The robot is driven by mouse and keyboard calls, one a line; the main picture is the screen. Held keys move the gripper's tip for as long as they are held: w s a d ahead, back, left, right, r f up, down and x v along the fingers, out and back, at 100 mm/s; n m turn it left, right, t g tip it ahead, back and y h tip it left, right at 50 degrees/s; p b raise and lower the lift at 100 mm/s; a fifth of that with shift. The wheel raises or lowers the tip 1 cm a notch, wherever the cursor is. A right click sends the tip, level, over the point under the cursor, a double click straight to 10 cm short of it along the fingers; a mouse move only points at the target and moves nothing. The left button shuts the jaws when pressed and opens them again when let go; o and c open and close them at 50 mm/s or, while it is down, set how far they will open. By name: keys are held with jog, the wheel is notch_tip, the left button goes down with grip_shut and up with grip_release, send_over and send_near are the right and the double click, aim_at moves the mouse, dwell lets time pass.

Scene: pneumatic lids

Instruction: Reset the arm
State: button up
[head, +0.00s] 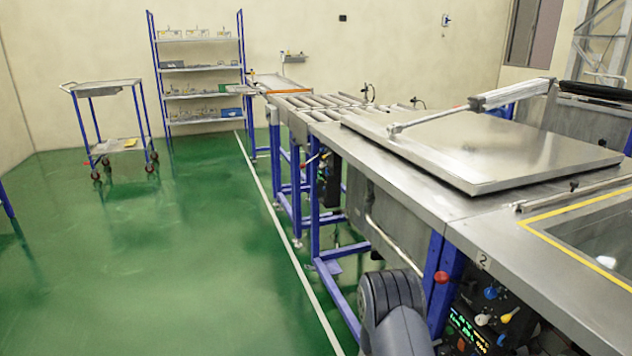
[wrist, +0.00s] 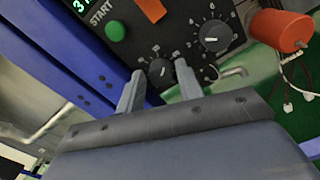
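My gripper (wrist: 160,83) shows in the wrist view with its two grey fingers apart. A black knob (wrist: 160,71) on a dark control panel (wrist: 185,22) lies between and just beyond the fingertips; I cannot tell whether they touch it. In the head view my dark arm (head: 393,305) is at the bottom, left of the control panel (head: 482,325). My fingers are not visible there.
A metal bench (head: 420,205) runs along the right, with a flat lid (head: 490,150) and a yellow-edged opening (head: 600,225). A blue leg (wrist: 70,60) stands left of the panel, a red-orange button (wrist: 281,31) right. Green floor (head: 150,260) is clear at left, before a trolley (head: 105,84).

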jog(key=shift+r+n, duration=0.2)
jog(key=shift+n, duration=0.1)
jog(key=shift+s+a+f, duration=0.1)
jog(key=shift+a+f, duration=0.1)
jog(key=shift+a, duration=0.15)
jog(key=shift+s+a, duration=0.2)
jog(key=shift+a, duration=0.35)
